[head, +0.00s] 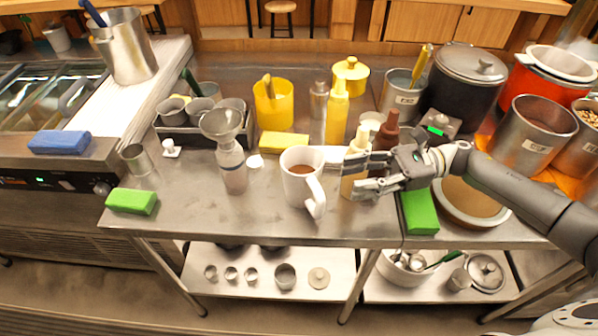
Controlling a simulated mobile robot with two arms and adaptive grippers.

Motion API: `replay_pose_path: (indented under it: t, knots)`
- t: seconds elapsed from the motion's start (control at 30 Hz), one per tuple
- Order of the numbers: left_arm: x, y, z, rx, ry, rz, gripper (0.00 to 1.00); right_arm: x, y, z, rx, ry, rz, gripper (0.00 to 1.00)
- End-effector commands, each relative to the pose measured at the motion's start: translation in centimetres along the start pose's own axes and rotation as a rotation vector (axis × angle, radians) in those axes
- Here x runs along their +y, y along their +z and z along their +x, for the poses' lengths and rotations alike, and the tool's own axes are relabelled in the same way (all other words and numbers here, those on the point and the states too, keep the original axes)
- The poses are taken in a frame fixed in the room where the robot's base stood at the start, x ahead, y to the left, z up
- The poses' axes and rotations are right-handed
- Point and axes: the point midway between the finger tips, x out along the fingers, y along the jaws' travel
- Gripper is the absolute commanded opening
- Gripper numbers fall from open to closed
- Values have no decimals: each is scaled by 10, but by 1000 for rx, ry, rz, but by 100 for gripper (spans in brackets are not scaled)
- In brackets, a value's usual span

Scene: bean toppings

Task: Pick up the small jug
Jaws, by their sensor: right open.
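A small white jug (297,188) with brown content stands upright on the metal table, near the front edge in the middle. Its handle faces front right. My right gripper (354,176) comes in from the right and is open, its fingers pointing left towards the jug. A gap shows between the fingertips and the jug. A pale yellow bottle (358,146) stands at the fingertips and is partly hidden by them; I cannot tell whether they touch. My left gripper is not in view.
A bottle with a funnel (234,172) stands left of the jug. A yellow sponge (284,141) and a yellow squeeze bottle (336,112) are behind. A green block (419,212) lies under my right arm. The table front left of the jug is fairly clear.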

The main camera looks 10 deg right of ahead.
Motion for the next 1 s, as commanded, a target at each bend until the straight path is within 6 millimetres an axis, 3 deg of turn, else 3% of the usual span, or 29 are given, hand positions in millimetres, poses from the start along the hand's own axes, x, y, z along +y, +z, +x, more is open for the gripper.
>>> replay_pose_path:
  t: [0.17,0.33,0.6,0.87,1.0]
  knots:
    - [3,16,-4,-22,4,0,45,0,-9,0,1,2,0,43]
    - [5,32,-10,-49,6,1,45,1,-39,0,-1,0,2,43]
    - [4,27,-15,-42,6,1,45,3,-80,0,0,1,0,43]
    - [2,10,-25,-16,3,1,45,4,-78,20,-1,3,-2,43]
    - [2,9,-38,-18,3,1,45,4,-75,43,-2,4,-1,43]
